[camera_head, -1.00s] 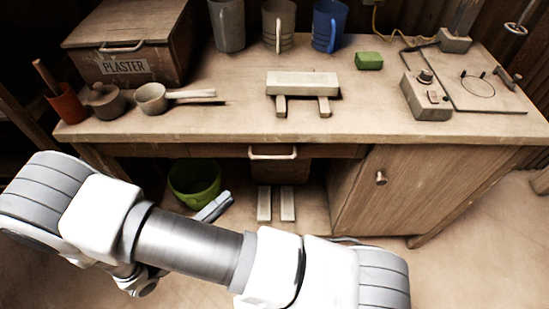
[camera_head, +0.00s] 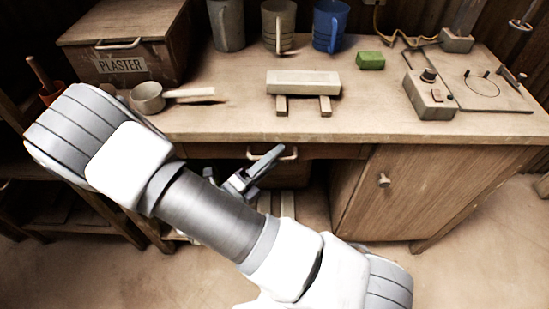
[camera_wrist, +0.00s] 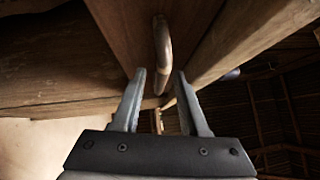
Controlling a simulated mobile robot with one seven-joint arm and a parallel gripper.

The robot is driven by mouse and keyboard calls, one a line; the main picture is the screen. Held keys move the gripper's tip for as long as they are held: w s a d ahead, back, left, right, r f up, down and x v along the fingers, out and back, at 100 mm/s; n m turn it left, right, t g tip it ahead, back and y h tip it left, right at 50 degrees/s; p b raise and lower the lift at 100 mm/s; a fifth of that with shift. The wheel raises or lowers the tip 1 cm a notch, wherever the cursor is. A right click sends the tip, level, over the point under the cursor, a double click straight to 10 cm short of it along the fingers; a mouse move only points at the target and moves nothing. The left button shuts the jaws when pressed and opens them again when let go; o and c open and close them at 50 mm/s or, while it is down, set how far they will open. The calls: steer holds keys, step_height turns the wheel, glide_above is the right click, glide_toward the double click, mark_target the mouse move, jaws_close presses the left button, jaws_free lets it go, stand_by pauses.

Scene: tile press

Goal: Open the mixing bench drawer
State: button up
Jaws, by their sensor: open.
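The mixing bench drawer (camera_head: 330,152) sits under the bench top and looks shut, its front flush with the bench frame. Its pale bar handle (camera_head: 289,155) is partly behind my gripper. My gripper (camera_head: 268,160) is open and empty, just in front of the handle's left part. In the wrist view, the metal handle (camera_wrist: 162,45) lies beyond the two fingertips of my gripper (camera_wrist: 160,74), roughly in line with the gap between them. I see no contact between the fingers and the handle.
The bench top (camera_head: 225,122) overhangs the drawer. A cupboard door with a round knob (camera_head: 384,180) is to the right. A saucepan (camera_head: 148,97), a pale block on supports (camera_head: 303,82) and a control box (camera_head: 430,98) stand on the bench. Pale bars (camera_head: 287,204) lie below.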

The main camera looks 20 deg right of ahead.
jaws_close()
stand_by(1.5)
